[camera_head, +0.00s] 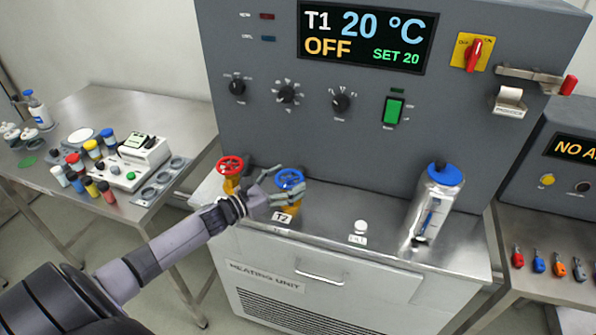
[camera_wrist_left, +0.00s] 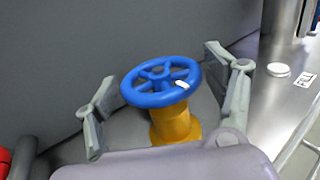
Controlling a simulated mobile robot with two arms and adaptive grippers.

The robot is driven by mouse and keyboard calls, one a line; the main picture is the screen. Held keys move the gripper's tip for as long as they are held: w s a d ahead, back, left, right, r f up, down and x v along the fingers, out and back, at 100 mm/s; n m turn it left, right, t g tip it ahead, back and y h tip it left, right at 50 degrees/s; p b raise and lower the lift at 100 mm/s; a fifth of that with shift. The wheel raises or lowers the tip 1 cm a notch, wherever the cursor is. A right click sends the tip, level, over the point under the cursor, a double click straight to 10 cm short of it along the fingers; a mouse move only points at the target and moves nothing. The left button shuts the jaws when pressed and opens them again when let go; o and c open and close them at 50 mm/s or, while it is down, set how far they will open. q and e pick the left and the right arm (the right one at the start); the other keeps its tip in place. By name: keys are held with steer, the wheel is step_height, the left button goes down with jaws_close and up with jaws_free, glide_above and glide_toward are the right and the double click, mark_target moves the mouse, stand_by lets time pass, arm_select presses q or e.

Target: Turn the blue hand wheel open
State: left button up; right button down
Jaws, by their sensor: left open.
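The blue hand wheel (camera_head: 289,179) sits on a short yellow valve body on the steel ledge of the heating unit, above the T2 label. In the left wrist view the blue wheel (camera_wrist_left: 161,82) shows its spokes and a small white mark on the right of its rim. My left gripper (camera_head: 279,177) is open, reaching in from the left at the wheel. In the left wrist view its two fingers stand on either side of the wheel, with gaps visible between fingers and rim. My right gripper is not in view.
A red hand wheel (camera_head: 230,166) stands just left of the blue one. A blue-capped steel vessel (camera_head: 436,205) and a white knob (camera_head: 361,227) are on the ledge to the right. The grey control panel (camera_head: 300,140) rises close behind the wheels.

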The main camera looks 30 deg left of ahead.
mark_target(299, 172)
arm_select(q)
steer(key=x, duration=0.2)
steer(key=shift+w+d+r, duration=0.1)
steer(key=shift+w, duration=0.2)
steer(key=shift+w+d+p, duration=0.25)
steer(key=shift+w+p, duration=0.1)
steer(key=shift+w, duration=0.2)
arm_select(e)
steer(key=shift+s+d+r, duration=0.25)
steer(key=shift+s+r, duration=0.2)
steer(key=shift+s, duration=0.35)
arm_select(q)
steer(key=shift+w, duration=0.1)
steer(key=c, duration=1)
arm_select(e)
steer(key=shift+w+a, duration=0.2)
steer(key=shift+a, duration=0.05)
